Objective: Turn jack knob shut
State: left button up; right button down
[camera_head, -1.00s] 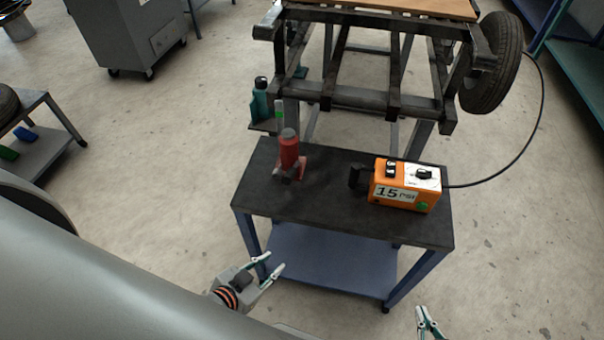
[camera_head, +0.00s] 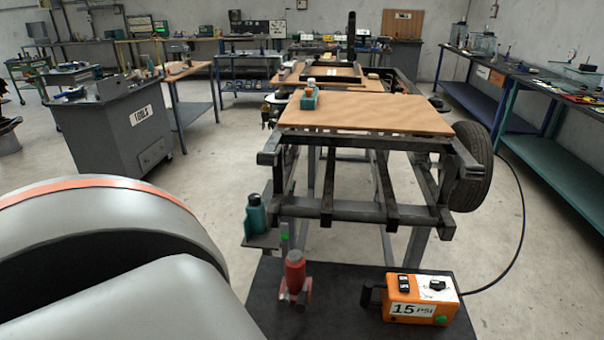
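A red bottle jack (camera_head: 295,272) stands upright on the dark table top (camera_head: 262,300) in front of the metal frame. A small fitting at its base faces me, but I cannot tell for sure which part is the knob. A second, teal jack-like bottle (camera_head: 255,214) stands on a small bracket at the frame's left side. Neither of my grippers is in view. A large grey part of my own arm fills the lower left.
An orange air pump box (camera_head: 402,311) reading 15 PSI stands right of the red jack, with a black hose (camera_head: 524,225) running to the tyre (camera_head: 472,165). The metal frame (camera_head: 350,211) with a wooden board (camera_head: 365,115) rises behind. A grey tool cabinet (camera_head: 112,125) stands at left.

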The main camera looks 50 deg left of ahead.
aim_at(285, 297)
jog(key=k+j+z, duration=0.85)
jog(key=k+j, duration=0.45)
jog(key=j, duration=0.1)
